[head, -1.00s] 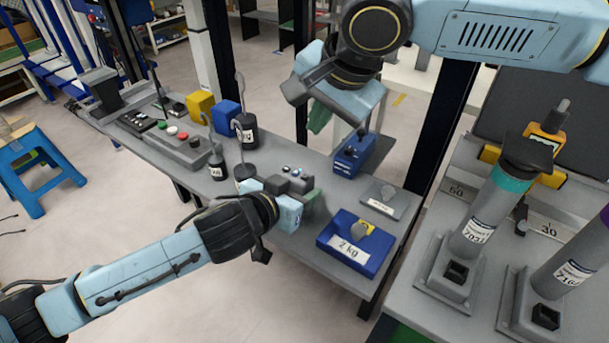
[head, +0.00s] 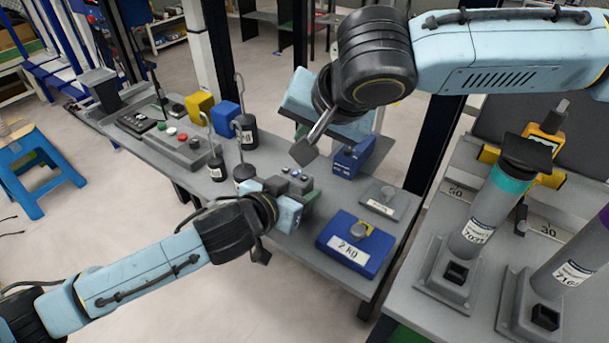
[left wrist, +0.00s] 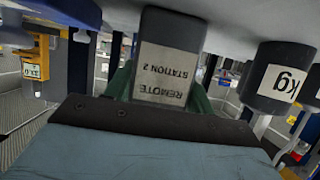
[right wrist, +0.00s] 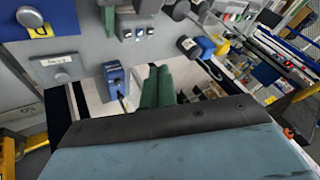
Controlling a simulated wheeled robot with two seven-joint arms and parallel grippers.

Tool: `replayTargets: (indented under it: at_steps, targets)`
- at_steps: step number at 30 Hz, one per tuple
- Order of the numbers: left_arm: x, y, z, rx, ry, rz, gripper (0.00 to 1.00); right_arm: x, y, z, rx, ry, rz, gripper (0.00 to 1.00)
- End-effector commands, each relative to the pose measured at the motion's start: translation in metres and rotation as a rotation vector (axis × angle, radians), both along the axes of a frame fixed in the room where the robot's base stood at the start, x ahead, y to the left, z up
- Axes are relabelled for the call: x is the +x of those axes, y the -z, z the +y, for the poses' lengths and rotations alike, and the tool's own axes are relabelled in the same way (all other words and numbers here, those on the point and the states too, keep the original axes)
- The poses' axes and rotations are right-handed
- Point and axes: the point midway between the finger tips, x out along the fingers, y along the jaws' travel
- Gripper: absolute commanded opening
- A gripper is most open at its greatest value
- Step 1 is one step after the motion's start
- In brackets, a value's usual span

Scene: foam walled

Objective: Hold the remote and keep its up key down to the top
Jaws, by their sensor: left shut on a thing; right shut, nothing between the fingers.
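The remote (head: 297,184) is a small grey box with several buttons on top, held over the grey bench. In the left wrist view its label reads REMOTE STATION 2 (left wrist: 163,75). My left gripper (head: 306,198) is shut on it, with green fingers on its sides. My right gripper (head: 300,132) is above and behind the remote, apart from it. In the right wrist view its green fingers (right wrist: 156,80) are together and empty. The remote's buttons (right wrist: 139,33) show beyond them there. I cannot tell which button is the up key.
Two grey cylinders (head: 475,225) stand at far right.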

Motion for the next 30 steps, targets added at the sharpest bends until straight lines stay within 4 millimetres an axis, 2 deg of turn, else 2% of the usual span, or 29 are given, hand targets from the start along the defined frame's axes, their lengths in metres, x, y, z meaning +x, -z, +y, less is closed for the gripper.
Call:
replayTargets:
  at_steps: [6,12,18,30]
  targets:
    - [0.000,0.001,0.000,0.001,0.000,0.001,0.28,-0.001,0.033,0.000,0.000,-0.001,0.003,0.00]
    - [0.000,0.001,0.000,0.001,0.000,0.001,0.28,-0.001,0.053,0.000,0.001,-0.001,0.004,0.00]
    - [0.000,0.001,0.000,0.001,0.000,0.001,0.28,0.000,0.060,0.000,0.002,0.000,0.002,0.00]
    - [0.000,0.001,0.000,0.001,0.000,0.001,0.28,0.000,0.060,0.000,0.001,0.000,0.001,0.00]
